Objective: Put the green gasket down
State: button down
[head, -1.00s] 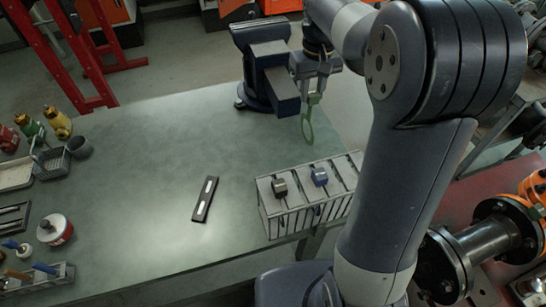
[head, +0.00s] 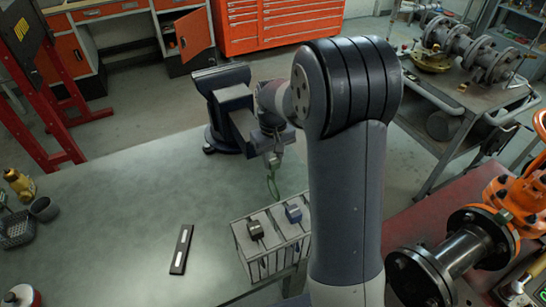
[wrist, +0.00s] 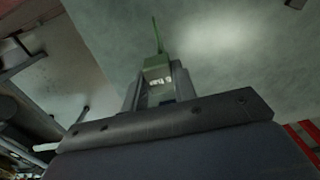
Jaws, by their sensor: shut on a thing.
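The green gasket (head: 273,186) is a thin ring with a tab. It hangs from my gripper (head: 272,161) in the head view, above the table's right side, just behind the slotted rack (head: 242,262). My gripper is shut on its tab. In the wrist view, the green tab block (wrist: 157,68) sits between the jaws (wrist: 160,85), and the ring shows almost edge-on as a thin green strip. I cannot tell whether the gasket touches the table (head: 120,235).
A blue vise (head: 228,100) stands at the table's back right, close to my arm. The rack holds a dark block (head: 255,229) and a blue block (head: 293,213). A dark bar with a white strip (head: 181,250) lies left of the rack. The table's middle is clear.

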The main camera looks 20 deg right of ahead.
jog(key=shift+f, duration=0.1)
jog(key=c, duration=1.1)
grip_release()
jog(key=shift+c, duration=0.2)
notch_tip(320, 180, up, 12)
jog(key=shift+b, duration=0.35)
